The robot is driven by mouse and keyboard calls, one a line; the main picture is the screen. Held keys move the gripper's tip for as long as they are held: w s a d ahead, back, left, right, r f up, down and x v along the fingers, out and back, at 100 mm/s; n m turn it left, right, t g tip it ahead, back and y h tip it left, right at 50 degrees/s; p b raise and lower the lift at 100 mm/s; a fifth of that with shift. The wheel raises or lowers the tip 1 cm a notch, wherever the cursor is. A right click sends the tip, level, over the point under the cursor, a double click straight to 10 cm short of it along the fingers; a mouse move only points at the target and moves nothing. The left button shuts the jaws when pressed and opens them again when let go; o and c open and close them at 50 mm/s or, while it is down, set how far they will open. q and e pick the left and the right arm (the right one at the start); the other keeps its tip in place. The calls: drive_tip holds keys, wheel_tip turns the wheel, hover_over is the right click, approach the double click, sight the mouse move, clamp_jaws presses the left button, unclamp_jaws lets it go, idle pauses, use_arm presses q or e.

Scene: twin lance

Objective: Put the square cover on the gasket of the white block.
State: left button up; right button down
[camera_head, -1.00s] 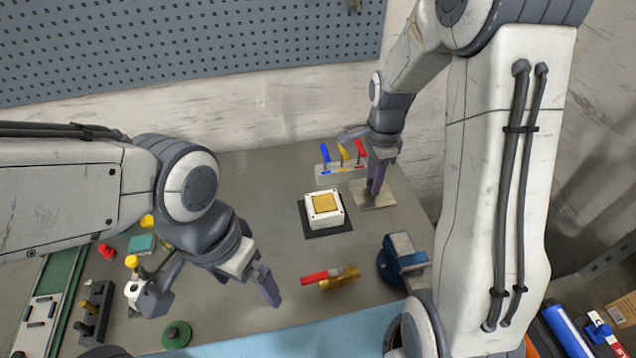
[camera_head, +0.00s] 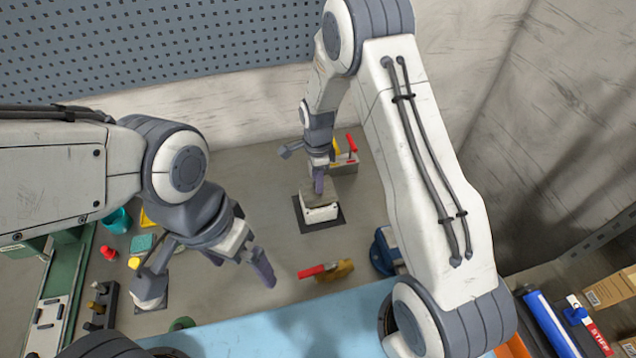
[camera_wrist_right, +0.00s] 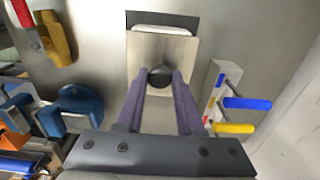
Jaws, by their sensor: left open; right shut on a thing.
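The white block (camera_head: 320,215) stands on a dark square mat (camera_head: 337,222) on the bench. The beige square cover (camera_head: 312,197) is over its top and hides the gasket. My right gripper (camera_head: 319,188) is shut on the cover's dark round knob, seen between the fingers in the right wrist view (camera_wrist_right: 160,76). There, the cover (camera_wrist_right: 178,48) shows with the white block's edge (camera_wrist_right: 165,28) beyond it, so the two look offset. I cannot tell whether the cover touches the block. My left gripper (camera_head: 262,268) is open and empty, to the lower left of the block.
A rack with coloured levers (camera_head: 345,164) stands just behind and right of the block. A red-handled yellow tool (camera_head: 328,270) lies in front, with a blue vise (camera_head: 384,252) to its right. Small coloured parts lie at left. Bare bench lies left of the block.

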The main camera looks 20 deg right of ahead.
wheel_tip(320, 180, down, 2)
drive_tip(key=shift+p, duration=0.45)
drive_tip(key=shift+f, duration=0.4)
drive_tip(key=shift+f, duration=0.1)
drive_tip(key=c, duration=0.5)
unclamp_jaws()
drive_tip(key=shift+c, duration=0.2)
